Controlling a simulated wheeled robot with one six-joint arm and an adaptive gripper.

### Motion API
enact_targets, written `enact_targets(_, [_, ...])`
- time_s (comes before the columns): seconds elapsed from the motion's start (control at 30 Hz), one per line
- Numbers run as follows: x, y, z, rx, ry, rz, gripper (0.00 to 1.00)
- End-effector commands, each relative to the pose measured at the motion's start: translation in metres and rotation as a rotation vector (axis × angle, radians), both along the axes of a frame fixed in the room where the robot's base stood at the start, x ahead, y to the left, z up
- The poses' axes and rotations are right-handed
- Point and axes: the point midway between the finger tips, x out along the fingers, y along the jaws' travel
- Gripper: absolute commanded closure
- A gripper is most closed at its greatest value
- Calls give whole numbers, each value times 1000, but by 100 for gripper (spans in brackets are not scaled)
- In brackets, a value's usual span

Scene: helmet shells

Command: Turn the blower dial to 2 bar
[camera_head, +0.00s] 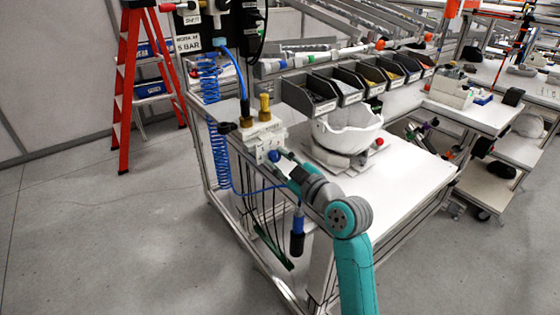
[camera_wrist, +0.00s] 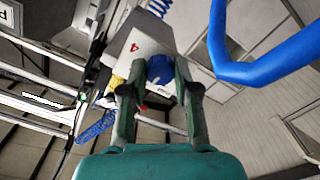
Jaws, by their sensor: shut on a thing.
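The blower dial is a small blue knob (camera_head: 274,156) on the front of a white block (camera_head: 262,138) at the bench's left corner. In the wrist view the blue knob (camera_wrist: 160,69) sits between my fingertips, in front of a grey-white face with a red mark. My gripper (camera_wrist: 158,88) is shut on the knob, one finger on each side. In the head view my gripper (camera_head: 284,162) reaches the block from the lower right. Any scale on the dial is too small or hidden, so its setting cannot be read.
A sign (camera_head: 188,43) above appears to read 5 BAR. A coiled blue hose (camera_head: 209,110) hangs left of the block. A blue hose (camera_wrist: 265,62) crosses close to the wrist camera. A white helmet shell (camera_head: 347,130) stands on the bench. Small bins (camera_head: 308,95) line its back.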

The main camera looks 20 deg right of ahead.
Motion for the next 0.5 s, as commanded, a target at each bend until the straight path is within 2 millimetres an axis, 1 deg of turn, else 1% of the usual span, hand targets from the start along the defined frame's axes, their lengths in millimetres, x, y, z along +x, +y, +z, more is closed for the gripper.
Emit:
enact_targets(0.2, [0,0,-1,-56,-17,0,100])
enact_targets(0.5, [0,0,-1,-73,-21,0,100])
